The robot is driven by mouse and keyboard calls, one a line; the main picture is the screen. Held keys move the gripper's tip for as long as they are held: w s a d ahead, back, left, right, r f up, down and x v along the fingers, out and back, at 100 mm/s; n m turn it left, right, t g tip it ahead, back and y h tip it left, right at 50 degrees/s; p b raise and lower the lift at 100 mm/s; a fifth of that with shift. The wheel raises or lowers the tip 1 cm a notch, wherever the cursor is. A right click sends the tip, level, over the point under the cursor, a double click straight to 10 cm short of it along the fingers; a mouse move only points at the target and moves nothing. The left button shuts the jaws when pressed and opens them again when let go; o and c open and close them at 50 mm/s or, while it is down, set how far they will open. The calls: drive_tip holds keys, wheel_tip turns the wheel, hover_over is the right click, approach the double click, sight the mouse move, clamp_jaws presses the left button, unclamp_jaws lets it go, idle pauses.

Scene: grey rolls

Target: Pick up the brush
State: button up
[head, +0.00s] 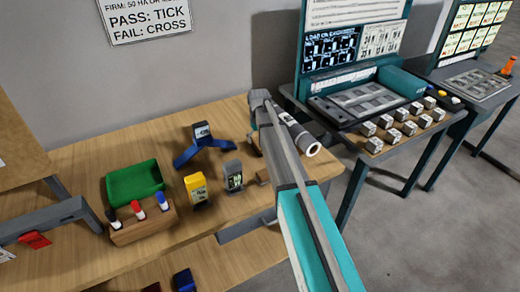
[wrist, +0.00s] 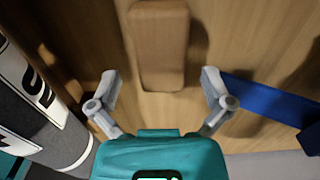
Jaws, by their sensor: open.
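A brown wooden block with rounded corners, which looks like the brush (wrist: 160,45), lies on the wooden bench in the wrist view. Its near end sits between and a little beyond the fingertips of my gripper (wrist: 160,80). The grey fingers are spread wide, one on each side, and apart from it. No bristles show. In the head view my arm covers most of this spot, and I cannot clearly make out the gripper or the brush there.
A blue stand (head: 205,145) is close left of my arm; its leg lies right of the gripper in the wrist view (wrist: 265,98). A grey device (head: 233,176), yellow meter (head: 195,188), green tray (head: 133,185) and marker holder (head: 143,226) stand further left. A teal-framed station (head: 350,95) is right.

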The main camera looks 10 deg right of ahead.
sight(258, 141)
drive_tip(key=shift+f+b, duration=1.45)
drive_tip(key=shift+f, duration=0.3)
drive_tip(key=c, duration=1.2)
drive_tip(key=shift+r, duration=0.15)
wheel_tip(258, 141, up, 3)
drive_tip(key=p, duration=0.3)
drive_tip(key=s+r+p, duration=0.9)
drive_tip(key=s+p, duration=0.1)
drive_tip(key=s, duration=0.4)
drive_tip(key=shift+a+r, duration=0.3)
drive_tip(key=shift+r, duration=0.1)
